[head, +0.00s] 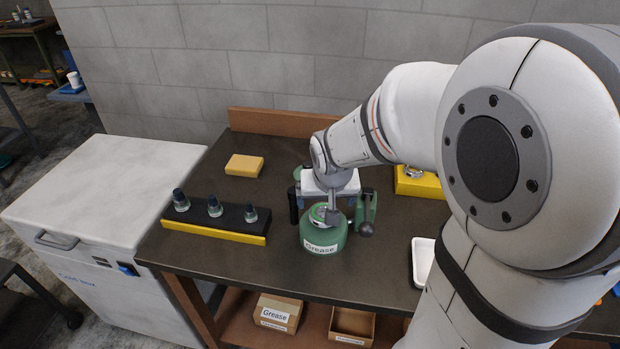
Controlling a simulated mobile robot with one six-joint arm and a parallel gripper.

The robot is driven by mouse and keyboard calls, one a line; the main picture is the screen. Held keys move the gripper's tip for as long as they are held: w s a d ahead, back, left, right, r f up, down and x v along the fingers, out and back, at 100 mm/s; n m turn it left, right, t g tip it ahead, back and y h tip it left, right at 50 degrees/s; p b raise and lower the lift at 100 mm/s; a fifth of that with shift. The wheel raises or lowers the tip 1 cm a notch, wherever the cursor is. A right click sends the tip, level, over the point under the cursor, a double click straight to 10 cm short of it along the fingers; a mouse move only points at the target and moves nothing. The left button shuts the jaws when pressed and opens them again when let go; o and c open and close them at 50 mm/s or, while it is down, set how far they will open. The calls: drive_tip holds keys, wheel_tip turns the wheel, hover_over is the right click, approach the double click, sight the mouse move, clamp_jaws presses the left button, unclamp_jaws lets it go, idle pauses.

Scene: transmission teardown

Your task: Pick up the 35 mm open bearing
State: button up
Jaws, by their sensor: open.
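A silver ring-shaped part (414,171), which looks like a bearing, sits at the yellow holder on the right of the bench, partly hidden by my arm. I cannot read its size or tell whether it is the 35 mm open bearing. My gripper (331,208) points down at the middle of the bench, above or just behind the green grease pot. It is open, and I see nothing held in it. Its fingertips are hard to make out against the green and grey parts around it.
The green grease pot (324,238) stands near the bench's front edge. A dark rack (235,222) with several sockets-like parts and a yellow block (244,165) are on the left. A white tray (423,262) lies on the right. The left of the bench between them is clear.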

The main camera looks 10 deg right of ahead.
sight(323, 213)
drive_tip(key=shift+w+d+f, duration=0.1)
drive_tip(key=shift+w+f, duration=0.05)
drive_tip(key=shift+f, duration=0.55)
drive_tip(key=shift+w+p+x, duration=0.2)
drive_tip(key=shift+p+x, duration=0.25)
drive_tip(key=shift+x, duration=2.3)
drive_tip(key=shift+r, duration=0.15)
drive_tip(key=c, duration=1.4)
